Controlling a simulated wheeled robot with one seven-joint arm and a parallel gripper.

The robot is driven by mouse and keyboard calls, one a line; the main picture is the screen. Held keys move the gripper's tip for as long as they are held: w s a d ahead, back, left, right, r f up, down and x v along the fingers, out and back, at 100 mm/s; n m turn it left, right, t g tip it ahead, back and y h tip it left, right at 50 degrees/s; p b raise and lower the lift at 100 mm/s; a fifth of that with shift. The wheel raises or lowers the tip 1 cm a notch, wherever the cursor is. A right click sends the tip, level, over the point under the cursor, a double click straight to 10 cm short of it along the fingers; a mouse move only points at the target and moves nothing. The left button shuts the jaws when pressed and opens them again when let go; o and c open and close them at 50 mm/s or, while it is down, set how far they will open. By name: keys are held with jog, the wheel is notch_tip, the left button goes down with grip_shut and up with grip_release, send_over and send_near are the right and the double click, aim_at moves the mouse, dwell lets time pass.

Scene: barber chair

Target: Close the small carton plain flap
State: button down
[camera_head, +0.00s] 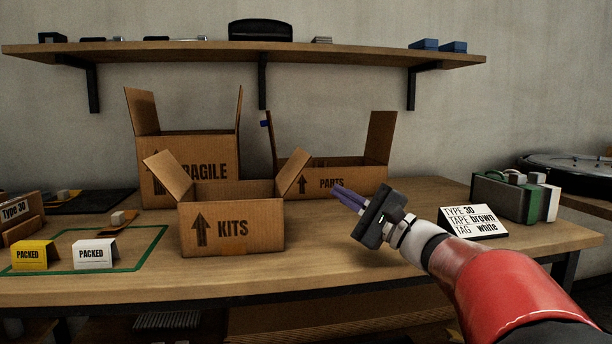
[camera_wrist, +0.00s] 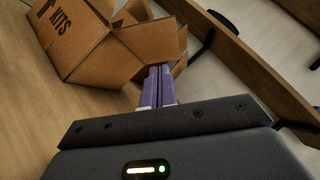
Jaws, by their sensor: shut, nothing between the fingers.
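The small carton marked KITS (camera_head: 232,229) stands open on the table. Its left flap (camera_head: 168,174) leans outward to the left and its right flap (camera_head: 291,172) leans outward to the right. Both look like plain brown cardboard. The carton also shows at the top left of the wrist view (camera_wrist: 95,60), with a raised flap (camera_wrist: 150,45) by my fingertips. My gripper (camera_head: 338,190) is shut and empty, its purple fingers pointing left, to the right of the right flap. In the wrist view the fingertips (camera_wrist: 160,70) overlap the flap's edge; I cannot tell if they touch.
Behind stand the open FRAGILE carton (camera_head: 206,150) and PARTS carton (camera_head: 350,181). A sign (camera_head: 472,222) and a green-grey case (camera_head: 503,197) are at the right. PACKED cards (camera_head: 94,254) stand at the left. A wall shelf (camera_head: 240,52) hangs above. The table front is clear.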

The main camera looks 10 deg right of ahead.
aim_at(291, 169)
jog(key=w+a+r+t, duration=0.1)
jog(key=w+a+r, duration=0.3)
jog(key=w, duration=0.4)
jog(key=shift+a+r+m+p, duration=0.15)
jog(key=shift+r+m+p, duration=0.15)
jog(key=shift+r+p, duration=0.05)
jog(key=shift+r, duration=0.15)
